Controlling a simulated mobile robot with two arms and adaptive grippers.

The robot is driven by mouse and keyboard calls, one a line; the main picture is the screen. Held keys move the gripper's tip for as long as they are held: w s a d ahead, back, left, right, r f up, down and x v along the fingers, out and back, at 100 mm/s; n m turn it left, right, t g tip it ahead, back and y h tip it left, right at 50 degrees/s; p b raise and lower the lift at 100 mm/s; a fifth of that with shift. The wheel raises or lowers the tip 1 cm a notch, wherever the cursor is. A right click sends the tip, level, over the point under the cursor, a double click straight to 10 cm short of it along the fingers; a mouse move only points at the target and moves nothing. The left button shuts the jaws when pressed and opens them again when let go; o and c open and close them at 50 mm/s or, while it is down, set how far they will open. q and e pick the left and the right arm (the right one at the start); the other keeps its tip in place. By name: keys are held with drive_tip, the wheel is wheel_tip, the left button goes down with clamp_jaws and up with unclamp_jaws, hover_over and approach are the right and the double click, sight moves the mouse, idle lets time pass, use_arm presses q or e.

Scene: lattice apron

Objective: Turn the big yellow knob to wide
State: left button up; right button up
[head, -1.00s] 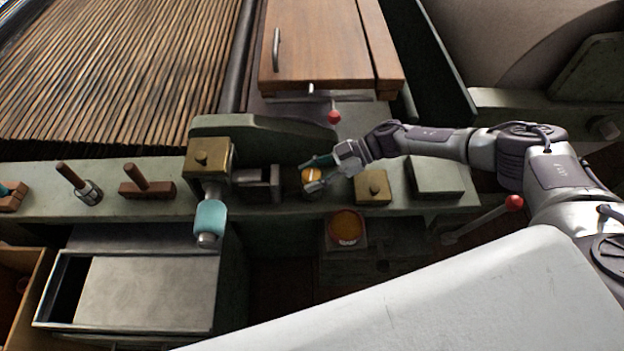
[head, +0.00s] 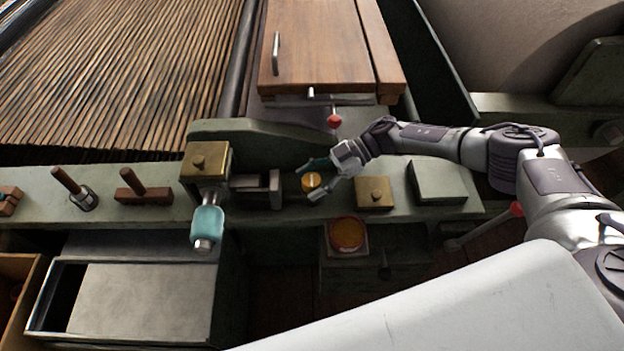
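A round yellow knob (head: 311,182) with a pale mark on its face sits on the green machine ledge, between a grey metal block and a brass block. My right gripper (head: 306,183) comes in from the right with its fingers spread. One finger is above the knob in the picture and the other below it. A gap shows between the knob and the fingers. Any setting labels around the knob are too small to read. My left gripper is not in view.
A brass block (head: 374,194) stands just right of the knob, and a grey metal block (head: 262,188) just left. A red-rimmed round piece with an orange middle (head: 347,234) is below. A red-balled lever (head: 334,121) is above the gripper.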

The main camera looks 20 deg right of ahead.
drive_tip(key=v, duration=1.2)
drive_tip(key=shift+r, duration=0.1)
idle(0.4)
